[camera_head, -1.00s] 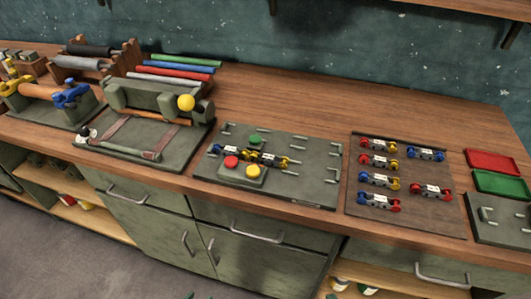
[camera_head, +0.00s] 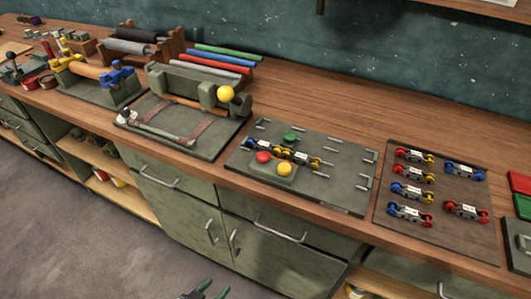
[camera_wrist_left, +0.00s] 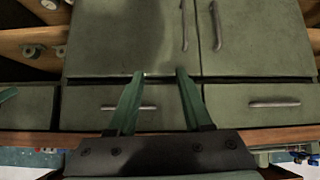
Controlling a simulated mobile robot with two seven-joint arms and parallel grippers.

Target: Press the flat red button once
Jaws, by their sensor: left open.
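The flat red button (camera_head: 264,157) is a low red disc on a small box on a grey-green panel (camera_head: 340,195) in the middle of the bench. A yellow button (camera_head: 285,169) sits beside it, to the right. A green knob (camera_head: 291,137) stands behind them. My left gripper (camera_head: 207,290) shows its green fingertips at the bottom edge of the head view, well below and in front of the bench. In the left wrist view its fingers (camera_wrist_left: 160,75) are apart with nothing between them, facing cabinet doors.
Left of the panel is a press-like fixture (camera_head: 190,110) with a yellow ball. Right of it is a brown board (camera_head: 440,225) with several coloured connectors. Drawer handles (camera_head: 275,234) stick out below the bench edge. The wood behind the panel is clear.

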